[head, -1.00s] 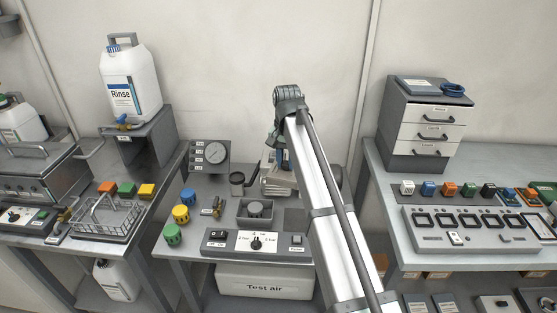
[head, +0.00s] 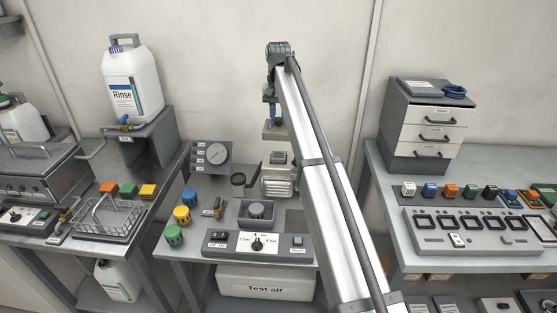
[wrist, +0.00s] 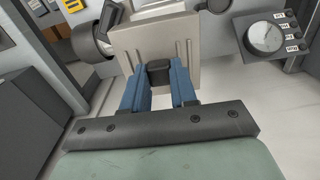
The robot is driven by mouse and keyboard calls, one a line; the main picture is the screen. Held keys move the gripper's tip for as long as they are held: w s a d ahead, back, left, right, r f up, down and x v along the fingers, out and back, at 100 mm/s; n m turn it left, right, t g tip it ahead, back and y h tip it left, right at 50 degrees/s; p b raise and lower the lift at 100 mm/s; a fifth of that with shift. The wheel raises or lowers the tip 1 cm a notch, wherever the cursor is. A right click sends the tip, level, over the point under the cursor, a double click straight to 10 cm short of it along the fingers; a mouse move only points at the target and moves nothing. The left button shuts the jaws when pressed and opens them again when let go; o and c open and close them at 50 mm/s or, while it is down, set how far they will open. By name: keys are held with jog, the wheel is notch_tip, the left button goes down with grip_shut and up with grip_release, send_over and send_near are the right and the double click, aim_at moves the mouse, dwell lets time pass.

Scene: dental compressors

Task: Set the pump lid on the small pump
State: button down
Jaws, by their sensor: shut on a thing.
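My gripper (head: 271,116), with blue fingers, is shut on the dark knob (wrist: 158,73) of the pump lid. The lid is a flat beige-grey plate (head: 274,133), also in the wrist view (wrist: 145,42), where ribs or grooves show on it. It hangs in the air, apart from the small pump, roughly level in the head view. The small pump (head: 279,181) is a pale ribbed body with a dark square part on top, on the middle bench. In the head view it stands just below the lid. In the wrist view the lid hides most of what lies behind it.
A grey tray (head: 256,221) and a switch panel (head: 258,244) lie in front. Yellow, blue and green knobs stand at the left. My arm covers the bench to the pump's right.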

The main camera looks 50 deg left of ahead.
jog(key=shift+w+a+r, duration=0.1)
jog(key=shift+w+a, duration=0.3)
jog(key=shift+a, duration=0.1)
jog(key=shift+f, duration=4.9)
jog(key=shift+f, duration=0.6)
jog(key=c, duration=0.9)
grip_release()
notch_tip(320, 180, up, 13)
jog(key=shift+r, duration=0.1)
